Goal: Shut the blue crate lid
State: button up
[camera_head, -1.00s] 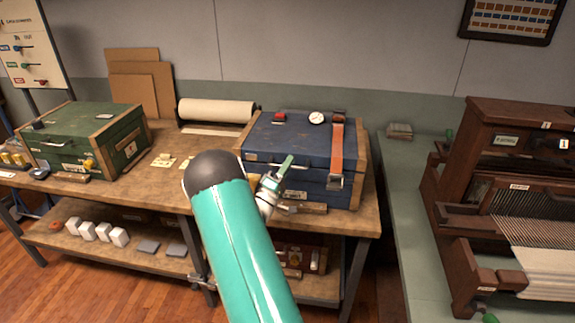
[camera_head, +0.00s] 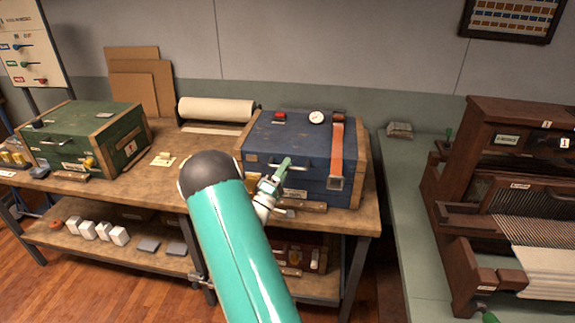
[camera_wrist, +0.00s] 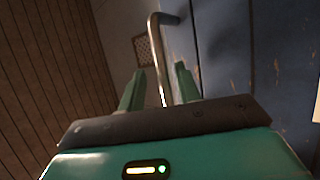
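The blue crate (camera_head: 265,190) with wooden corners stands on the workbench. Its blue lid (camera_head: 290,137) looks down and nearly level; I cannot tell whether a thin gap remains at the seam. A metal handle (camera_head: 297,167) is on the lid's front. My gripper (camera_head: 281,168) is in front of the crate at this handle. In the wrist view, the green fingers (camera_wrist: 159,90) are apart, with the handle bar (camera_wrist: 155,60) showing between them and the blue front (camera_wrist: 225,50) to the right. Contact with the bar is unclear.
An orange strap (camera_head: 337,150) with a buckle crosses the lid at right; a round dial (camera_head: 317,117) sits at its back. A green crate (camera_head: 85,135) and a paper roll (camera_head: 215,110) are on the bench (camera_head: 150,190). A wooden loom (camera_head: 455,170) stands at right.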

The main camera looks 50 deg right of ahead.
jog(key=v, duration=1.2)
jog(key=shift+a+r, duration=0.1)
jog(key=s+a+r+m+g+y, duration=0.5)
jog(key=s+a+r+g+y, duration=0.35)
jog(key=s+r+y, duration=0.2)
jog(key=s+a+r+n+t+y, duration=0.1)
jog(key=a+t+y, duration=0.3)
jog(key=a, duration=0.6)
jog(key=s+a+r+n+t+y, duration=0.1)
jog(key=a+r+n+t+y, duration=0.2)
jog(key=a, duration=0.7)
jog(key=s+a+r+n+t+y, duration=0.1)
jog(key=a+r+n+t+y, duration=0.2)
jog(key=a+t+y, duration=0.4)
jog(key=a, duration=0.3)
jog(key=shift+n, duration=0.4)
